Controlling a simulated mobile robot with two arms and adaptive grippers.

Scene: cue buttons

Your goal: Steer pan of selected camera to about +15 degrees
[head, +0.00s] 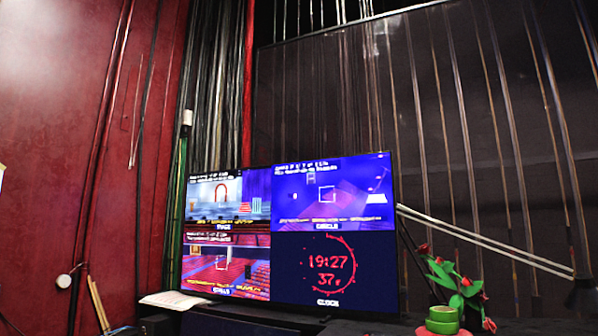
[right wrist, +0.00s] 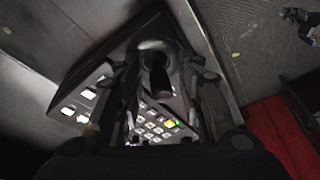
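The monitor (head: 397,235) in the head view has four panes. The upper right pane (head: 345,205) shows a purple-blue scene with a white square frame in it; its small text is unreadable. The lower right pane (head: 330,272) shows a red clock reading 19:27 with 37 below. In the right wrist view, a dark control panel (right wrist: 72,88) has lit buttons and a keypad (right wrist: 150,128). A dark upright stick (right wrist: 156,68) rises from it. My right gripper (right wrist: 160,80) has its fingers apart on either side of the stick; contact is unclear. My left gripper is in neither view.
A plant with red flowers (head: 455,280) and a green tape roll (head: 442,318) stand right of the monitor. White papers (head: 176,300) lie at its left. A red surface (right wrist: 285,135) shows at the wrist view's lower right.

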